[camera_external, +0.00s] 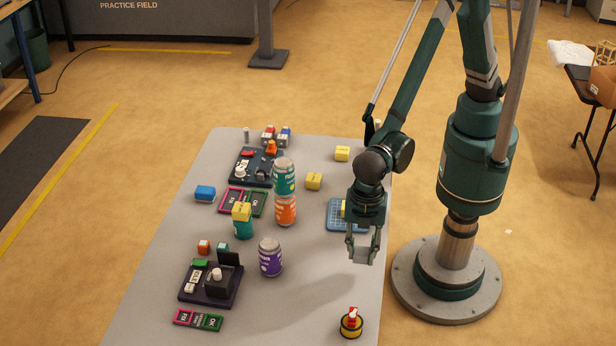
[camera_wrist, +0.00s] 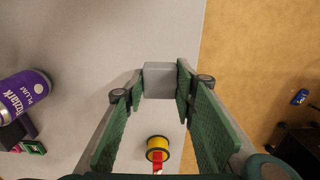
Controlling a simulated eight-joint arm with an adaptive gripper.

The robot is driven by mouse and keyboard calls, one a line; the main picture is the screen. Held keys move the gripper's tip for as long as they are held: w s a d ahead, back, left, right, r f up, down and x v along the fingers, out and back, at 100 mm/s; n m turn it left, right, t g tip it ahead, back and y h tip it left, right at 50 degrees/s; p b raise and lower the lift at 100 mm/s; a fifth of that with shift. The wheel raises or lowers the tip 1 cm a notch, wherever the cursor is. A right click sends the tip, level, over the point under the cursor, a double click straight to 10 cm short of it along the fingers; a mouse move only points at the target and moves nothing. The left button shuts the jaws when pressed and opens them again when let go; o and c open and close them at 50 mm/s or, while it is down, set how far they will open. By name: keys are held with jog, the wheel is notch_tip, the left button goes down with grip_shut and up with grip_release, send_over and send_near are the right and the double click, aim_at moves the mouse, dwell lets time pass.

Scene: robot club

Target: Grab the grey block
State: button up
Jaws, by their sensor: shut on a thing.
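The grey block (camera_external: 361,255) is between the fingers of my gripper (camera_external: 360,252) in the external view, at the right side of the grey table. In the wrist view the grey block (camera_wrist: 159,80) sits between the tips of my gripper's two green-padded fingers (camera_wrist: 160,88). The fingers are shut on it from both sides. It looks held above the table, though the exact height is hard to tell.
A yellow and black round item with a red top (camera_external: 351,322) stands near the table's front right. A purple can (camera_external: 270,257) and stacked green and orange cans (camera_external: 285,210) stand to the left. A blue grid tray (camera_external: 336,216) lies behind my gripper. The table's right edge is close.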

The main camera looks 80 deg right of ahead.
aim_at(361, 250)
jog(key=shift+r, duration=2.15)
